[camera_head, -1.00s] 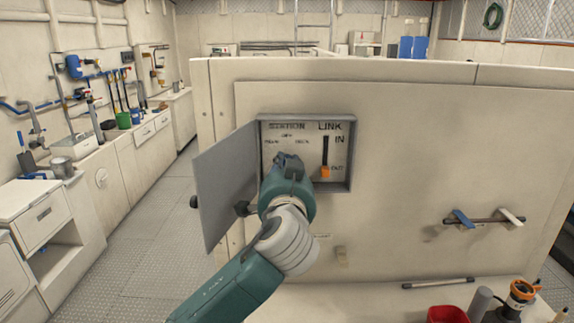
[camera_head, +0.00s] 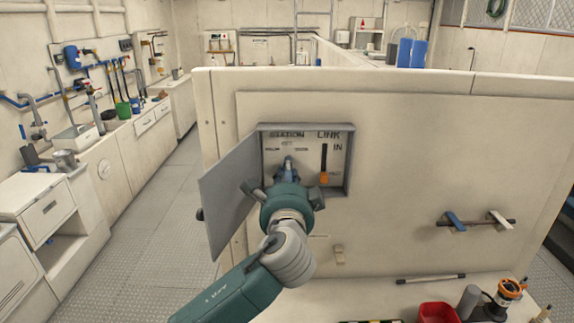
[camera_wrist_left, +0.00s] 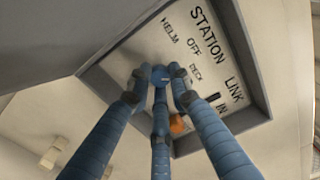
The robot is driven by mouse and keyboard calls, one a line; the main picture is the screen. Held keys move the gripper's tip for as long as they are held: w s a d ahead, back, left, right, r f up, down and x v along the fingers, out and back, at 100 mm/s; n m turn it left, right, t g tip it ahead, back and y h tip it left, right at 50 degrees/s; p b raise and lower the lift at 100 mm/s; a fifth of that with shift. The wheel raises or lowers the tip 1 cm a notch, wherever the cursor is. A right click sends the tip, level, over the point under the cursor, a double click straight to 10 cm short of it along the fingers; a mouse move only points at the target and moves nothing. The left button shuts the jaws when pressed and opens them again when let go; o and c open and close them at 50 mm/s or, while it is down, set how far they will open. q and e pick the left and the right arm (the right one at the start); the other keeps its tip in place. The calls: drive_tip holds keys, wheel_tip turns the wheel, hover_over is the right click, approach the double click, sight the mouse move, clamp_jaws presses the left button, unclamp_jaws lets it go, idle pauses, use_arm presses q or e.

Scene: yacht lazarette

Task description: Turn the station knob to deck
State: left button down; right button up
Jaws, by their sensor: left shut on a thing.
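The open grey switch box (camera_head: 351,165) is set in the pale panel, with STATION and LINK lettering on its back plate. My left gripper (camera_head: 288,168) reaches into it below the STATION lettering. In the left wrist view its three blue fingers close around the small blue station knob (camera_wrist_left: 160,75). The fingers cover much of the knob, and I cannot tell which label it points at. HELM, OFF and DECK (camera_wrist_left: 195,72) are printed above it. My right gripper is not in view.
The link lever's orange handle (camera_head: 324,178) sits low in its slot, right of my gripper. The box's grey door (camera_head: 230,196) hangs open at the left. Blue and white handles (camera_head: 455,221) are on the panel at right. A red container (camera_head: 438,312) stands below.

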use_arm(q)
drive_tip(key=shift+m+p, duration=0.65)
drive_tip(key=shift+m, duration=0.45)
drive_tip(key=shift+f, duration=0.1)
drive_tip(key=c, duration=1.6)
unclamp_jaws()
drive_tip(key=s, duration=1.2)
